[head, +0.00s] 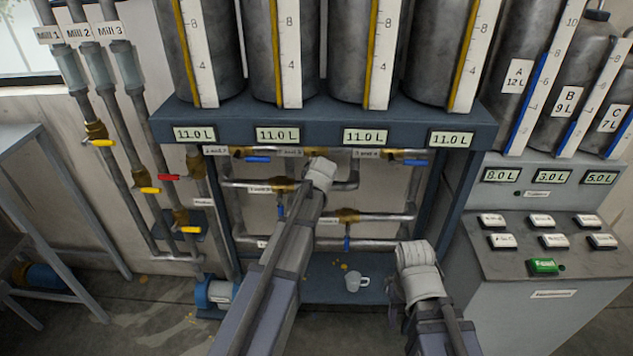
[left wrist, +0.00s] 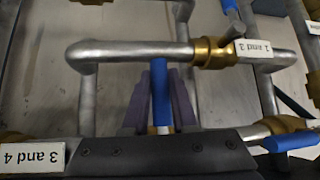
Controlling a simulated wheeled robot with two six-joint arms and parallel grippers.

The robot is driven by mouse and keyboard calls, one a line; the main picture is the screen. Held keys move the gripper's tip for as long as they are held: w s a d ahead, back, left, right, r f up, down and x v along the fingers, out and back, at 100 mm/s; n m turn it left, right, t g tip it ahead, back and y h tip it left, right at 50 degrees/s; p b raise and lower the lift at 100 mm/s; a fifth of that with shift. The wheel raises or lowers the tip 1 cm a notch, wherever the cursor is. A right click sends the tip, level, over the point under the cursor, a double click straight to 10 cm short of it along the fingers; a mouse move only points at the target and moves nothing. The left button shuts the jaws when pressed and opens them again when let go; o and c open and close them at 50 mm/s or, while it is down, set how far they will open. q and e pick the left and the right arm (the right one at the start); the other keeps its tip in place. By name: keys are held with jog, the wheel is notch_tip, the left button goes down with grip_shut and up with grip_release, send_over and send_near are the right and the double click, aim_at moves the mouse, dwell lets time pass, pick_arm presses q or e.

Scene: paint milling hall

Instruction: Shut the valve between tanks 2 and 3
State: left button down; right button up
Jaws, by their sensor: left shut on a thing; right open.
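In the left wrist view, a blue lever handle (left wrist: 160,90) stands between the purple fingers of my left gripper (left wrist: 160,108), which is shut on it. The "3 and 4" label (left wrist: 32,156) and "1 and 3" label (left wrist: 252,47) show upside down on either side. The handle lies across the direction of the upper pipe row; its valve body is hidden behind the gripper. In the head view my left gripper (head: 319,168) reaches the upper pipes and covers the middle valve there. My right gripper (head: 415,250) is open and empty, low at the right; its fingers barely show.
Other valves surround this spot: the upper left blue handle (head: 257,159), the upper right blue handle (head: 415,162) and a lower blue handle (head: 347,243). Tank displays (head: 365,136) all read 11.0 L. A mug (head: 353,283) stands on the base shelf. A button console (head: 547,245) is at right.

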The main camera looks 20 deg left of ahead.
pick_arm(q)
jog(key=shift+s+a, duration=0.1)
jog(key=shift+s, duration=0.05)
dwell(0.3)
jog(key=c, duration=0.7)
grip_release()
jog(key=p+v, duration=0.5)
jog(key=v, duration=0.2)
jog(key=shift+s+r+p, duration=0.2)
jog(key=shift+r+p, duration=0.05)
jog(key=shift+p, duration=0.05)
